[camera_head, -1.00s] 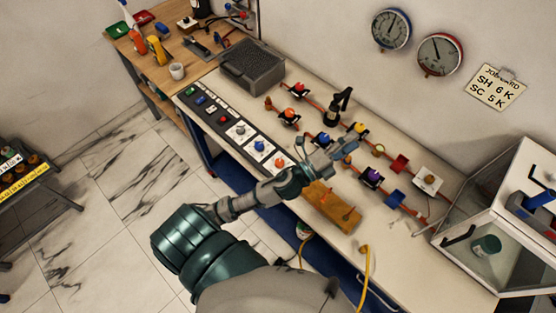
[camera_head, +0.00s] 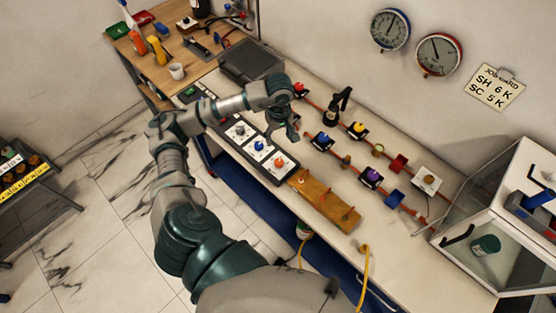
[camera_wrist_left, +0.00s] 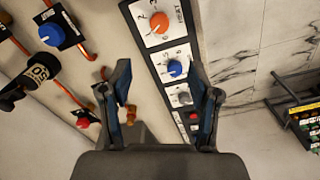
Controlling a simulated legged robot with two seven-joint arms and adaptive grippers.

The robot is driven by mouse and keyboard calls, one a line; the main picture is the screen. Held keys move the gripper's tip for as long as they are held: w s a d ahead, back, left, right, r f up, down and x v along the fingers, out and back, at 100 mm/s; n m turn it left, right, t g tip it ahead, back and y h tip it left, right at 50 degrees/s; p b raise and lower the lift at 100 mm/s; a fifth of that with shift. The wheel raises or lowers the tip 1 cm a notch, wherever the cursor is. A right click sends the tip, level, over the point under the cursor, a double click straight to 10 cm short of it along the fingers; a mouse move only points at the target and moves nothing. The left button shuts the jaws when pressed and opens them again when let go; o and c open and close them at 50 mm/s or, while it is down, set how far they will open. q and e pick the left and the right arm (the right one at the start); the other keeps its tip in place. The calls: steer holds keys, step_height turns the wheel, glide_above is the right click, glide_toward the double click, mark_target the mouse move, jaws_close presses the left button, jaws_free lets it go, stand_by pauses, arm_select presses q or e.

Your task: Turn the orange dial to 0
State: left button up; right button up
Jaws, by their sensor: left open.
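The orange dial (camera_head: 279,162) sits on a white plate at the near end of the dark control strip (camera_head: 231,120). It also shows in the left wrist view (camera_wrist_left: 159,22), at the top, with printed numbers around it; its exact setting is too small to tell. A blue dial (camera_head: 258,146) and a grey dial (camera_wrist_left: 185,98) follow along the strip. My left gripper (camera_head: 289,127) is above the bench beside the strip, apart from the orange dial. In the left wrist view its two fingers (camera_wrist_left: 163,95) are spread and empty. My right gripper is not in view.
Valves with coloured knobs, such as a blue one (camera_head: 323,139), stand on orange lines right of the strip. A wooden block with pegs (camera_head: 325,200) lies just beyond the orange dial. A dark grey case (camera_head: 250,60) and a glass cabinet (camera_head: 500,215) flank the bench.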

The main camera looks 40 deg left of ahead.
arm_select(q)
steer(key=p, duration=0.1)
glide_above(279, 161)
steer(key=f, duration=0.9)
steer(key=shift+s+d+f, duration=0.1)
steer(key=shift+d+f, duration=0.15)
steer(key=shift+f, duration=0.15)
steer(key=f, duration=0.3)
steer(key=a+f, duration=0.1)
steer(key=f, duration=0.1)
steer(key=shift+f, duration=0.25)
steer(key=shift+d+f, duration=0.15)
steer(key=shift+f, duration=0.05)
steer(key=shift+d, duration=0.3)
steer(key=shift+c, duration=1)
steer(key=c, duration=0.8)
steer(key=shift+a, duration=0.15)
steer(key=shift+c, duration=0.7)
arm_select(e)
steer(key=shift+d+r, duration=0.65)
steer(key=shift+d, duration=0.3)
